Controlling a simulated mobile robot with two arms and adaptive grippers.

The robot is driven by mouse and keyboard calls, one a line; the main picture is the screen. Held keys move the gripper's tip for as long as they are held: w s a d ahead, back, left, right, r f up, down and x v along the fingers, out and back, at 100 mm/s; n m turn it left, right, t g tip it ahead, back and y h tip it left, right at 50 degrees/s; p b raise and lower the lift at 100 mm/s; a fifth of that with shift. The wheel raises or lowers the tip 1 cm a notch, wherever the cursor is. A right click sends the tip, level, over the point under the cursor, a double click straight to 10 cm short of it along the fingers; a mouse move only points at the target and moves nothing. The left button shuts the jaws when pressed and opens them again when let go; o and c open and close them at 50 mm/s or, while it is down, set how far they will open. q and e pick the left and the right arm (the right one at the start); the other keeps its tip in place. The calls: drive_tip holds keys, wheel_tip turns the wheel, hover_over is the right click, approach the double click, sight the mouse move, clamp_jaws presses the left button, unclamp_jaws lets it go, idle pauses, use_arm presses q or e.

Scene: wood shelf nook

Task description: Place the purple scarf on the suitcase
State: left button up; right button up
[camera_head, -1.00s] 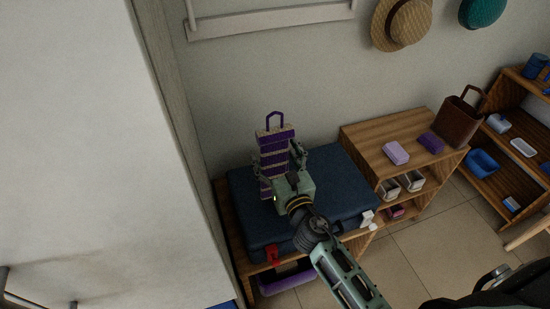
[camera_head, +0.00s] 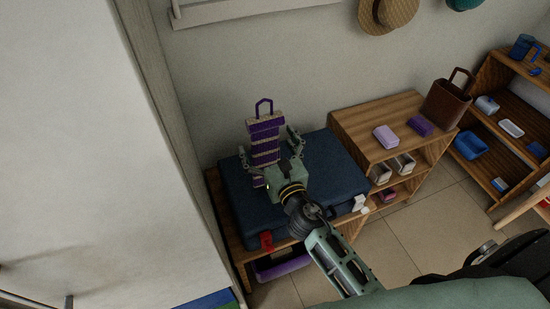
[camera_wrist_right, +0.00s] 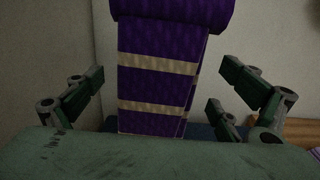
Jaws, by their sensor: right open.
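The purple scarf (camera_head: 266,137), with beige bands, stands out upright above the back left part of the blue suitcase (camera_head: 325,165). A thin purple loop tops it. In the right wrist view the scarf (camera_wrist_right: 158,88) shows a thick purple roll at the top and a striped length hanging below. I cannot tell whether its lower end touches the suitcase. My right gripper (camera_head: 268,145) is open, with one finger on each side of the scarf. In the right wrist view its fingers (camera_wrist_right: 160,75) show gaps to both sides of the cloth. My left gripper is out of view.
The suitcase lies on a low wooden bench (camera_head: 214,200). A wooden cabinet (camera_head: 375,117) to its right bears a lilac box (camera_head: 386,137), a purple box (camera_head: 420,126) and a brown bag (camera_head: 445,102). A white panel (camera_head: 90,150) fills the left. A purple item (camera_head: 283,265) lies under the bench.

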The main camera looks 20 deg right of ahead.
drive_tip(key=s+b, duration=0.2)
drive_tip(key=s, duration=0.9)
drive_tip(key=shift+s+d+b, duration=0.2)
drive_tip(key=shift+s+b, duration=0.05)
drive_tip(key=shift+b, duration=0.05)
